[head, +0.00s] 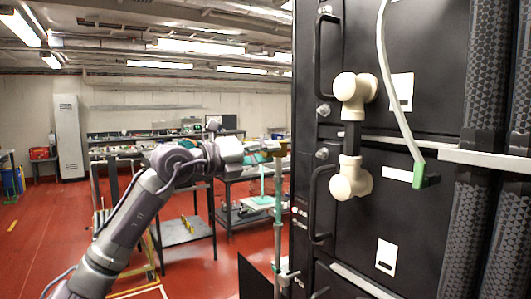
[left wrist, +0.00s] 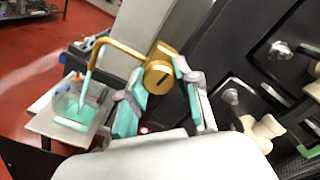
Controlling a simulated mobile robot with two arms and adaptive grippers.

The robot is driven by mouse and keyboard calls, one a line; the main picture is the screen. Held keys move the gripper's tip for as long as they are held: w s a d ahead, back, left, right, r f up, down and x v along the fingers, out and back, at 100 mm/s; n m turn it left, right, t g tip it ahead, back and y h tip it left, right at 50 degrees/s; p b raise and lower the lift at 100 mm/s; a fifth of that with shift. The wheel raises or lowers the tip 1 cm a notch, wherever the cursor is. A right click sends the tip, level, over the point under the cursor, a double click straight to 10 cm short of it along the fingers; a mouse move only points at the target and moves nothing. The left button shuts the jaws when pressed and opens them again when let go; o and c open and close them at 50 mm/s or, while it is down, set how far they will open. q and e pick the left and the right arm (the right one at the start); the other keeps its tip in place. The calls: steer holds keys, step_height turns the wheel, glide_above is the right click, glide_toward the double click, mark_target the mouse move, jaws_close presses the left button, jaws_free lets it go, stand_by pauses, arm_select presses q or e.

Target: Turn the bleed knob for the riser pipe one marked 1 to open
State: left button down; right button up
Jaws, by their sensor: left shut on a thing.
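The brass bleed knob (left wrist: 158,72) has a short dark mark on its round face that may be a 1. A bent brass spout runs left from it. The knob also shows small in the head view (head: 277,147), beside the black cabinet, atop a teal riser pipe (head: 278,205). My left gripper (left wrist: 163,88) is shut on the knob, its teal-padded fingers on either side of it. In the head view the left gripper (head: 262,147) reaches the knob from the left. My right gripper is not in view.
A pale teal strand (left wrist: 90,72) hangs from the spout into a clear cup (left wrist: 78,108) on a small tray (left wrist: 45,125). The black cabinet (head: 400,220) with handles and cream fittings stands close on the right. Red floor lies open to the left.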

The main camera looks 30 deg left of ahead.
arm_select(q)
steer(key=shift+n, duration=1)
steer(key=c, duration=0.8)
jaws_free()
steer(key=v, duration=1.2)
steer(key=shift+a+f, duration=0.1)
steer(key=shift+w, duration=0.1)
